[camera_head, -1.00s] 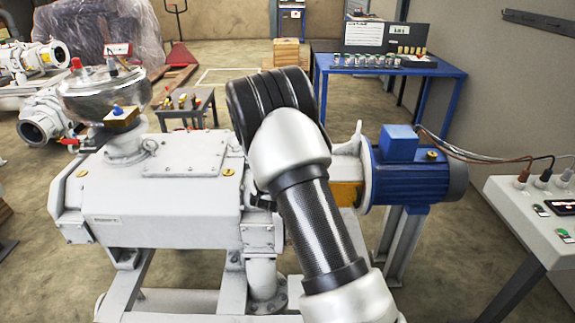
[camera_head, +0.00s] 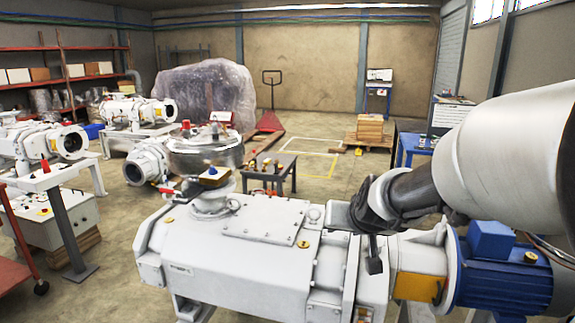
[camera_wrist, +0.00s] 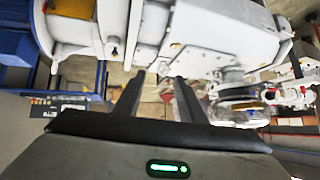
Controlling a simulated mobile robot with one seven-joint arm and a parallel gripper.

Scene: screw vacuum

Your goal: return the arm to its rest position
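My arm (camera_head: 515,150) reaches in from the right edge in the head view, its silver link large and close. It runs down to a dark wrist joint above the right part of the vacuum machine. My gripper (camera_head: 374,262) is partly hidden there, with a dark finger pointing down in front of the white pump body. In the wrist view, my gripper's (camera_wrist: 158,78) two dark fingers stand apart with nothing between them. The white vacuum machine (camera_head: 230,250) shows below, and also across the top of the wrist view (camera_wrist: 205,25).
A blue motor (camera_head: 500,275) sits at the machine's right end, under my arm. A silver domed vessel (camera_head: 205,150) stands at the machine's left end. A small grey table (camera_head: 268,172) stands behind. Open floor (camera_head: 325,165) lies at the back centre.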

